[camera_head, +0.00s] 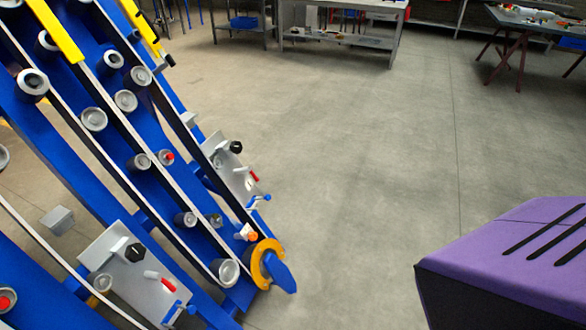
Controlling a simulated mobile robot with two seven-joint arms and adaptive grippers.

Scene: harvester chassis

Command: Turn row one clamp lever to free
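A blue harvester chassis (180,140) slants across the left side. A light grey plate (112,258) on its near side carries a black hex knob (134,252), a red-tipped handle (160,281) and a small blue part (174,311). A second grey plate (226,168) farther along carries a similar black knob (236,147), red-tipped handle (253,176) and blue part (260,200). I cannot tell which of these handles is the row one clamp lever, or its setting. Neither of my grippers is in view.
An orange ring with a blue flap (276,271) sits at the chassis's lower end. Grey rollers and dark belts run along the rails. Open concrete floor (350,170) lies right of the chassis. Workbenches (340,40) and a table (520,22) stand far back.

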